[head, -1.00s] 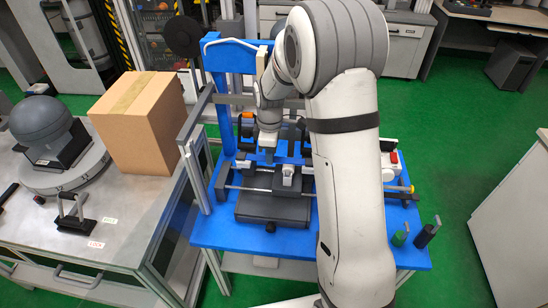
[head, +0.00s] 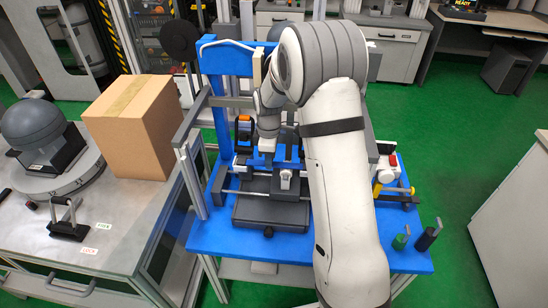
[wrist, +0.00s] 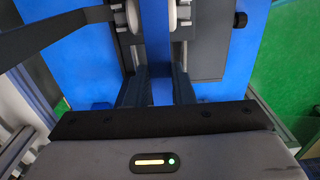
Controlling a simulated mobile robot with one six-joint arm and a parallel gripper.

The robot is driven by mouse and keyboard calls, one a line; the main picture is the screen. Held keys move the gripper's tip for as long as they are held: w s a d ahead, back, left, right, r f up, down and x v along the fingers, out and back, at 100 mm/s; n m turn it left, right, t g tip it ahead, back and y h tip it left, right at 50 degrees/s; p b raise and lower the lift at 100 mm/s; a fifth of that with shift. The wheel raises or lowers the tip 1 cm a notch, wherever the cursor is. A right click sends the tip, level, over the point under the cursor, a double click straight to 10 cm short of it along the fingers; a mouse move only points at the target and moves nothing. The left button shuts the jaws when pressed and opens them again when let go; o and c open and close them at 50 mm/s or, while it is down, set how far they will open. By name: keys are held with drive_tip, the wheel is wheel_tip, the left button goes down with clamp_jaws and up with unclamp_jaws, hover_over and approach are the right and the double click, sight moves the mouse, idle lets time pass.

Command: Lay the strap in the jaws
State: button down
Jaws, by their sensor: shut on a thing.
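My gripper (head: 267,158) points down over the blue bench fixture (head: 215,236). In the wrist view its two dark fingers (wrist: 158,88) are closed on a blue strap (wrist: 155,35). The strap runs away from the fingers between two white round parts (wrist: 184,12) on grey brackets. In the head view a small grey clamp block (head: 286,179), which looks like the jaws, sits on the cross rods just right of and in front of my gripper. I cannot tell whether the strap touches it. My arm hides part of the fixture's right side.
A blue upright (head: 219,95) and grey frame post (head: 190,165) stand left of my gripper. A cardboard box (head: 135,130) and a grey dome (head: 32,125) are on the left bench. Small green (head: 401,238) and black (head: 428,236) handles stand at the front right.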

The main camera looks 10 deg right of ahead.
drive_tip(key=c, duration=1.2)
unclamp_jaws()
drive_tip(key=shift+o, duration=0.2)
wheel_tip(320, 180, up, 8)
drive_tip(key=shift+f, duration=0.1)
drive_tip(key=s+d+r+m+t+p, duration=0.1)
drive_tip(key=s+d+r+m+p, duration=0.1)
drive_tip(key=s+r+m, duration=0.85)
drive_tip(key=s+m, duration=0.1)
drive_tip(key=s, duration=0.7)
drive_tip(key=s+d+r+m+t+p, duration=0.1)
drive_tip(key=s+r+m, duration=0.1)
drive_tip(key=s, duration=0.8)
drive_tip(key=shift+m+t+p, duration=0.3)
drive_tip(key=shift+m, duration=0.15)
